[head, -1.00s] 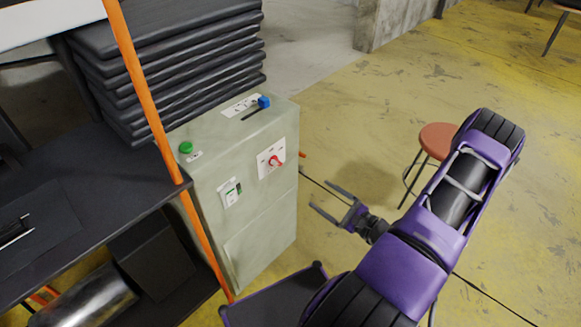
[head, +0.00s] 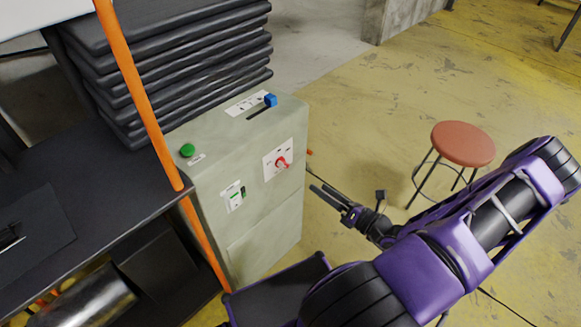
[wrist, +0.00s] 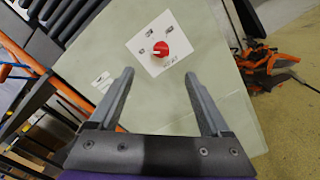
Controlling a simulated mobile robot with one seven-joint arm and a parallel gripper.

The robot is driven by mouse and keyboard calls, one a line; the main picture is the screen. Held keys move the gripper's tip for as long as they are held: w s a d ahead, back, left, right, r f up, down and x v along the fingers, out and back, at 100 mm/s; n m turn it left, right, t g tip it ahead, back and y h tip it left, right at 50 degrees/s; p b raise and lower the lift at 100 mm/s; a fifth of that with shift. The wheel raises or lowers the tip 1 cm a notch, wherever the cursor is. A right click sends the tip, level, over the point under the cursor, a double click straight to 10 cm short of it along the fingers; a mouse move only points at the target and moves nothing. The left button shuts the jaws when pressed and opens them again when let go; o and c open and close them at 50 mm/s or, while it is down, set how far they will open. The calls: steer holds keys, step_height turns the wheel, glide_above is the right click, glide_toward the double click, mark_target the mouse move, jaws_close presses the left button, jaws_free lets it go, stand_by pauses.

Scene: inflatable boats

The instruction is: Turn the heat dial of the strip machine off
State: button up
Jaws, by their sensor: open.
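The strip machine (head: 262,215) is a pale grey-green cabinet standing on the floor beside the dark bench. Its red heat dial (head: 283,162) sits on a white label plate on the front face. In the wrist view the red dial (wrist: 160,49) lies ahead of and between the open fingers, with clear space around it. My gripper (head: 328,193) is open and empty, to the lower right of the dial and apart from it. Its two fingers also show in the wrist view (wrist: 157,100).
A green button (head: 187,150) and a blue slider knob (head: 270,100) are on the machine's top. A stack of black slabs (head: 175,60) stands behind it. An orange post (head: 140,90) rises at the left. A red stool (head: 463,144) stands on the open yellow floor.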

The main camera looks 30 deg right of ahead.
mark_target(287, 165)
steer(key=b+x, duration=0.1)
steer(key=x, duration=1.2)
